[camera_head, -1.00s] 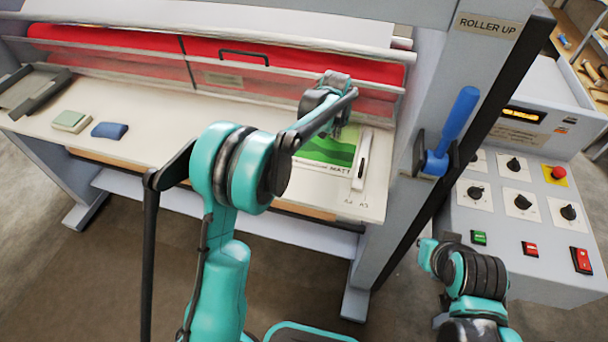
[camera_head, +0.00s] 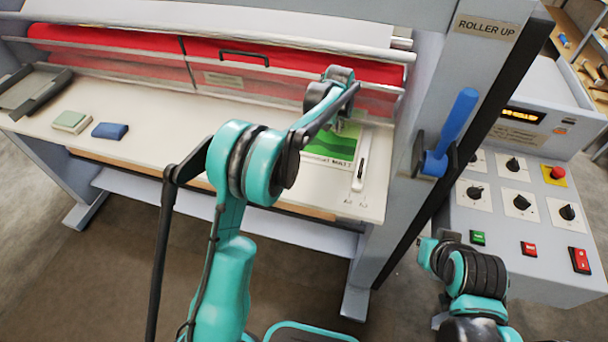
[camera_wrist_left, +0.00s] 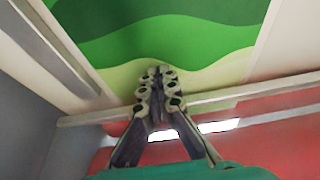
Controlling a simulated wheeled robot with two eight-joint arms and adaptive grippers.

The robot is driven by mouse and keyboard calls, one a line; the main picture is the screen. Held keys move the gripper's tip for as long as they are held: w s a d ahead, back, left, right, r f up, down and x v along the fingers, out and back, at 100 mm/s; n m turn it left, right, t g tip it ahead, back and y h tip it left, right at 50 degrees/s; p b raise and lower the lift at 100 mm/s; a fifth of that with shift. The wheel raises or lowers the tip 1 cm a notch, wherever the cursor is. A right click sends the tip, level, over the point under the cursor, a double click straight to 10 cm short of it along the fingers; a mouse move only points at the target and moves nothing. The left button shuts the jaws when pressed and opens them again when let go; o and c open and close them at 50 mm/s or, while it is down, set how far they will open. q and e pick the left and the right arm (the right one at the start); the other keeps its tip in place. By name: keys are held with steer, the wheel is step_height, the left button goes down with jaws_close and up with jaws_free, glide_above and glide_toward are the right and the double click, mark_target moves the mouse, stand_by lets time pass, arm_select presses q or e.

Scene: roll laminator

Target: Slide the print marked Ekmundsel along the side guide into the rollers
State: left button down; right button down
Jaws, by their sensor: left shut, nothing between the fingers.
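A print with green wavy bands (camera_head: 333,146) lies flat on the bed at the right; its lettering is too small to read fully. In the left wrist view the print (camera_wrist_left: 165,38) fills the top, its pale edge close to the rollers. A white side guide (camera_head: 361,167) runs along the print's right edge; in the wrist view the guide (camera_wrist_left: 62,45) is at left. My left gripper (camera_wrist_left: 157,73) is shut and empty, fingertips at the print's leading part, seemingly on it. In the head view, my left wrist partly hides the print.
The red rollers (camera_head: 330,69) span the back of the pale bed (camera_head: 210,133). A green block (camera_head: 72,121) and a blue block (camera_head: 110,131) lie at left. A blue lever (camera_head: 452,125) stands on the right upright, beside a control panel (camera_head: 520,230) with knobs.

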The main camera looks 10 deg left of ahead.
arm_select(q)
steer(key=shift+w+r+p, duration=0.1)
steer(key=shift+r+p, duration=0.25)
steer(key=shift+r, duration=0.1)
steer(key=shift+r+p, duration=0.3)
steer(key=shift+r, duration=0.25)
steer(key=shift+r+p, duration=1.65)
steer(key=shift+r, duration=0.9)
steer(key=shift+a+f, duration=0.1)
